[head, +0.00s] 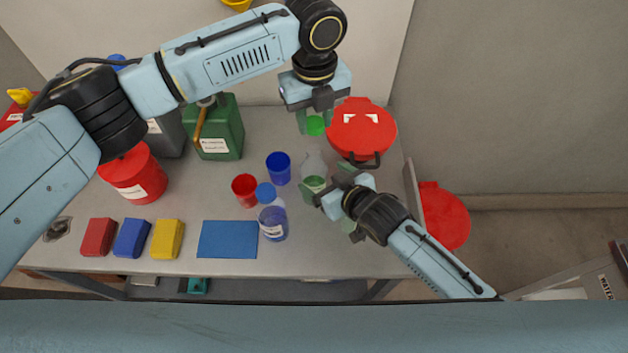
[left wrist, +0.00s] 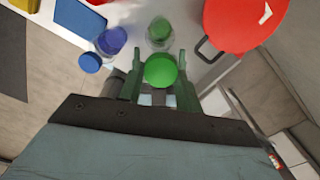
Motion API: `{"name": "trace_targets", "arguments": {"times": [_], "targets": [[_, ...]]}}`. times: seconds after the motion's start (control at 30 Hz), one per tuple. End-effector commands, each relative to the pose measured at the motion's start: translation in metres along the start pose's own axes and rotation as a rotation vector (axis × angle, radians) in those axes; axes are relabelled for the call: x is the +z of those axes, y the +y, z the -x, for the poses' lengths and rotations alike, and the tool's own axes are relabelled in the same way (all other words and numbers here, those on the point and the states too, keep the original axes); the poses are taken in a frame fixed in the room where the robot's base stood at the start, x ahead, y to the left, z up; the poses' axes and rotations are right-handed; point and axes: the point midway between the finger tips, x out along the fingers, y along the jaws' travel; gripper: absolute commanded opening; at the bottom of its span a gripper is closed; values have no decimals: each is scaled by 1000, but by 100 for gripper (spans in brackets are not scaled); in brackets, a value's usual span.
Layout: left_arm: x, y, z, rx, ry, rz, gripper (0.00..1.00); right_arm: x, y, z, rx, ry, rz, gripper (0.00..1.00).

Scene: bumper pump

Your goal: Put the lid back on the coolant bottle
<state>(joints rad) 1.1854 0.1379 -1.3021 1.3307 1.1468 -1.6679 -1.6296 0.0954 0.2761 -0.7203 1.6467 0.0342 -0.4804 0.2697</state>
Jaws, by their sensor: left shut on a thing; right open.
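The green lid (head: 315,126) is pinched between the fingers of my left gripper (head: 316,121), which is shut on it above the table. The left wrist view also shows the lid (left wrist: 160,70) between the fingertips. The coolant bottle (head: 314,167) is clear with green liquid in it and stands on the table, nearer the front than the lid in the head view. Its neck carries no lid. It also shows just beyond the held lid in the left wrist view (left wrist: 159,33). My right gripper (head: 331,211) is open beside the bottle, partly covering its lower right side.
A red round container (head: 362,130) stands right of the lid. A blue cup (head: 278,166), a red cup (head: 244,188) and a blue-capped bottle (head: 272,222) stand left of the coolant bottle. A blue mat (head: 227,239) and a green can (head: 218,130) are farther left.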

Motion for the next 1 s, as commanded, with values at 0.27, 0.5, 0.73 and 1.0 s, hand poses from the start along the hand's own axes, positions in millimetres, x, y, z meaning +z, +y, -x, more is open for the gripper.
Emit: {"name": "trace_targets", "arguments": {"times": [0.27, 0.5, 0.73, 1.0], "targets": [[0, 0, 0, 0, 0, 0, 14, -1, 0, -33, 0, 1, 1, 86], [0, 0, 0, 0, 0, 0, 14, 0, 0, -40, 0, 0, 1, 86], [0, 0, 0, 0, 0, 0, 14, 0, 0, -40, 0, 0, 0, 86], [0, 0, 0, 0, 0, 0, 14, 0, 0, -40, 0, 0, 0, 51]]}}
